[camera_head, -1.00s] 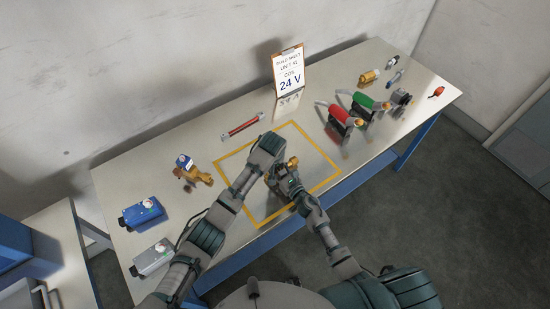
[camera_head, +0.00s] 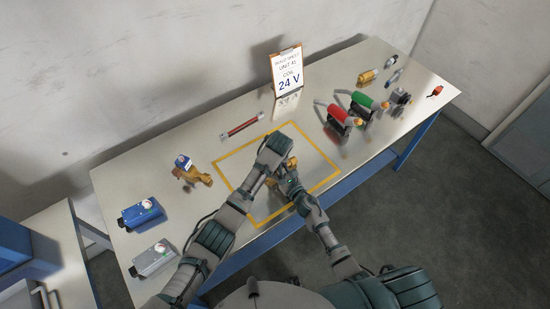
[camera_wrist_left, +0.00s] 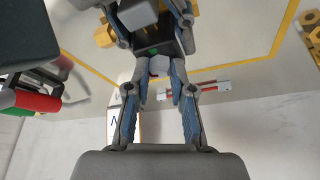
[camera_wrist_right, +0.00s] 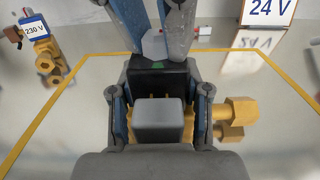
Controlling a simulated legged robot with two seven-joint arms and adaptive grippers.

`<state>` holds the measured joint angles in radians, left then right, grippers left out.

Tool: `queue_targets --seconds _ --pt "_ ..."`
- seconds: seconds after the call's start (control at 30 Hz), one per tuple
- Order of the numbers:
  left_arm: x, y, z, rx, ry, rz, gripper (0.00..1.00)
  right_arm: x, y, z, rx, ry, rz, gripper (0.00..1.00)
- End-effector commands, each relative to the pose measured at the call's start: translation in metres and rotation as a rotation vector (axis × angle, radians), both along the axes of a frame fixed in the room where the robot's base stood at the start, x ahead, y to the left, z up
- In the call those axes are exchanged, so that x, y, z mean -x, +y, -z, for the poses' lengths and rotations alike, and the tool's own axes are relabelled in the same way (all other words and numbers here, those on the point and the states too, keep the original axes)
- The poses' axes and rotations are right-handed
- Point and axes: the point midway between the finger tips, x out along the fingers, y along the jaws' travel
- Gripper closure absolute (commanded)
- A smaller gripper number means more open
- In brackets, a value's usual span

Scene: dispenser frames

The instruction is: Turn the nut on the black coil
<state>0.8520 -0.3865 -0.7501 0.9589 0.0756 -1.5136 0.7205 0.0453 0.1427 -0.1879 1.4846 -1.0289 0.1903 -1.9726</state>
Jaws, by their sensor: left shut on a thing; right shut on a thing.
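The black coil (camera_wrist_right: 150,74) has a small green mark and sits on a brass valve body (camera_wrist_right: 235,110), in the yellow outlined square. A grey block with small pins (camera_wrist_right: 157,120) projects from the coil's side. My right gripper (camera_wrist_right: 160,118) is shut on the brass valve body, a finger on each side. A light grey nut (camera_wrist_left: 158,66) is at the coil's end, and my left gripper (camera_wrist_left: 160,88) is shut on it. In the head view my arms hide most of the coil; some brass (camera_head: 292,162) shows beside them.
The build sheet (camera_head: 288,72) reads 24 V and stands behind the yellow square (camera_head: 325,153). A red bar (camera_head: 242,126) lies behind-left. A brass valve with a blue-labelled coil (camera_head: 190,172) stands left. Red (camera_head: 340,114) and green (camera_head: 362,100) handled tools stand right.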

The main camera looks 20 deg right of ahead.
Motion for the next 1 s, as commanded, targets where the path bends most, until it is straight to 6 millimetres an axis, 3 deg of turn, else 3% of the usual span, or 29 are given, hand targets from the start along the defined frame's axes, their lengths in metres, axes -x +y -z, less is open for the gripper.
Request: queue_targets --seconds 0.03,0.07,0.13,0.43,0.57,1.0 --pt "0.001 -0.001 -0.001 0.003 0.0 0.002 1.0 0.0 0.001 -0.002 -0.001 -0.003 -0.003 1.0" --pt "0.001 -0.002 -0.001 0.003 0.0 0.002 0.7 0.0 0.001 -0.002 -0.001 -0.003 -0.003 1.0" --pt "0.001 -0.002 -0.001 0.003 0.0 0.002 0.52 0.0 0.001 -0.002 -0.001 -0.003 -0.002 1.0" --pt "0.001 -0.001 -0.001 0.002 0.0 0.002 0.52 -0.001 0.001 -0.002 -0.001 -0.003 -0.001 1.0" --pt "0.004 -0.001 -0.01 0.003 -0.001 0.003 0.52 0.0 0.0 -0.002 -0.001 -0.003 -0.001 1.0" --pt "0.037 0.001 -0.093 0.003 -0.001 0.003 0.52 -0.001 0.0 -0.001 -0.001 -0.003 -0.001 1.0"
